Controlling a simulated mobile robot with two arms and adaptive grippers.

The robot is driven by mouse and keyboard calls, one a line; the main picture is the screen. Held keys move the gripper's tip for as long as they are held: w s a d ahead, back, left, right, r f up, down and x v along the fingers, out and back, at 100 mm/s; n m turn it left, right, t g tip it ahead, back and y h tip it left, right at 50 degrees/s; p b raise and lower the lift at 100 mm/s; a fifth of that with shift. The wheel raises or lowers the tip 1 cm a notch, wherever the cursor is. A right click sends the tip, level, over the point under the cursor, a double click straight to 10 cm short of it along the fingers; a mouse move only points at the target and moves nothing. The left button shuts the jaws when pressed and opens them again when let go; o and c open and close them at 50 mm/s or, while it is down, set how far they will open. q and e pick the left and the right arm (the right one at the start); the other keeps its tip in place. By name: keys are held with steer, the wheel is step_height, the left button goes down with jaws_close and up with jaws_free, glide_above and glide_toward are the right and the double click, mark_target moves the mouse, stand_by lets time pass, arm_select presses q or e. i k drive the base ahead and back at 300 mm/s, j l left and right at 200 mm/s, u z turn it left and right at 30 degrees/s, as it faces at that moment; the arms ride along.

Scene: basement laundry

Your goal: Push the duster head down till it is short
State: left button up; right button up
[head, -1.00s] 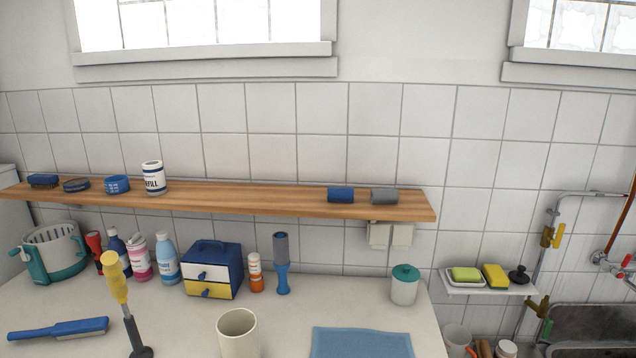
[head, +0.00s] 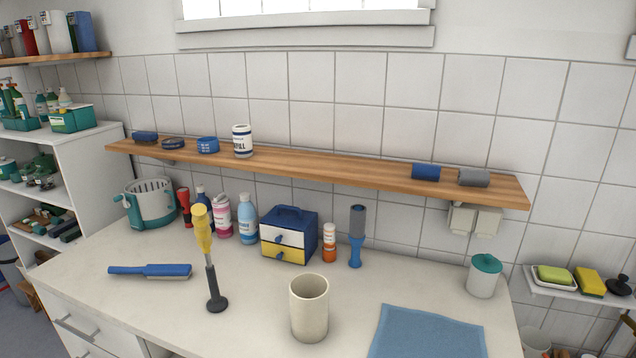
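The duster stands upright, slightly tilted, on the white counter (head: 250,320). Its yellow head (head: 202,224) sits at the top of a thin metal rod, well above the dark grey base (head: 216,303). A length of bare rod shows between head and base. Neither of my grippers is in view.
A cream cup (head: 309,310) stands right of the duster, and a blue brush (head: 150,271) lies to its left. Behind it are bottles (head: 247,218), a small blue drawer box (head: 289,237) and a blue-grey roller (head: 357,235). A blue cloth (head: 425,335) lies front right. A wooden shelf (head: 320,165) runs above.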

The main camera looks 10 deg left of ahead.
mark_target(200, 220)
steer(key=j+u, duration=0.8)
